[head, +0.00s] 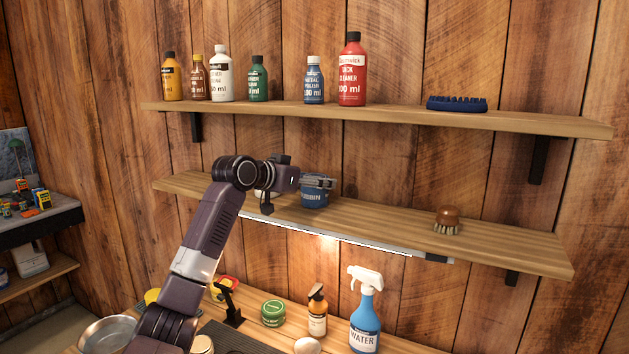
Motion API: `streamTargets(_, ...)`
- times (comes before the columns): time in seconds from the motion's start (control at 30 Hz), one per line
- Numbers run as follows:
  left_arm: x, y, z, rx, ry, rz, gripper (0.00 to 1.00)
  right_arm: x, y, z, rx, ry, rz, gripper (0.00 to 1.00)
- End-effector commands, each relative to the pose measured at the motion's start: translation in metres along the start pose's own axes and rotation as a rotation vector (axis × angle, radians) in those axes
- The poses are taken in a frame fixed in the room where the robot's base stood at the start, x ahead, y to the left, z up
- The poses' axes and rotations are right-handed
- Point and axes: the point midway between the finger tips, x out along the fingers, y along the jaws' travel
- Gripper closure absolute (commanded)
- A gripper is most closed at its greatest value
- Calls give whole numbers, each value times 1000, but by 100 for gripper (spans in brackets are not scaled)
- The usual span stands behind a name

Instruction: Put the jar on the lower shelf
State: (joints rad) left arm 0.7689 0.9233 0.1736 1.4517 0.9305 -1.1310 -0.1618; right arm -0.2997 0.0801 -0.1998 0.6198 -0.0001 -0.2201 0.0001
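A blue jar (314,199) with pale lettering stands upright on the lower shelf (370,228), left of the shelf's middle. My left gripper (322,182) reaches in from the left at the height of the jar's top and covers part of it. The fingers are small and overlap the jar in the picture, so I cannot tell whether they are open or shut, or whether they touch it. My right gripper is not in view.
A wooden brush (447,220) stands on the lower shelf at right, with bare board between it and the jar. The upper shelf (400,112) holds several bottles and a blue brush (456,103). Below, the bench holds a green tin (273,313) and a spray bottle (366,315).

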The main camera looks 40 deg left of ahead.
Motion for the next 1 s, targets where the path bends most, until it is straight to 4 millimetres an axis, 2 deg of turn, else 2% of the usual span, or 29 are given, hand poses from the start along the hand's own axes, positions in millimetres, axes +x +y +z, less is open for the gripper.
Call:
streamTargets(0.1, 0, 0, 0, 0, 0, 0, 30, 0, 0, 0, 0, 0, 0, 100)
streamTargets(0.4, -1, 0, -3, 0, 1, 0, 30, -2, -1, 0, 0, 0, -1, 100)
streamTargets(0.47, -6, -1, -1, 1, 2, -2, 30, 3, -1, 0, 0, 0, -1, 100)
streamTargets(0.57, -20, -2, 1, 3, 2, -4, 30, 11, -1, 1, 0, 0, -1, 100)
streamTargets(0.8, -71, -1, 2, 4, 3, -4, 30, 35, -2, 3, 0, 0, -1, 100)
streamTargets(1.0, -106, -1, 1, 1, 1, -3, 30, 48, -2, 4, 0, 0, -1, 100)
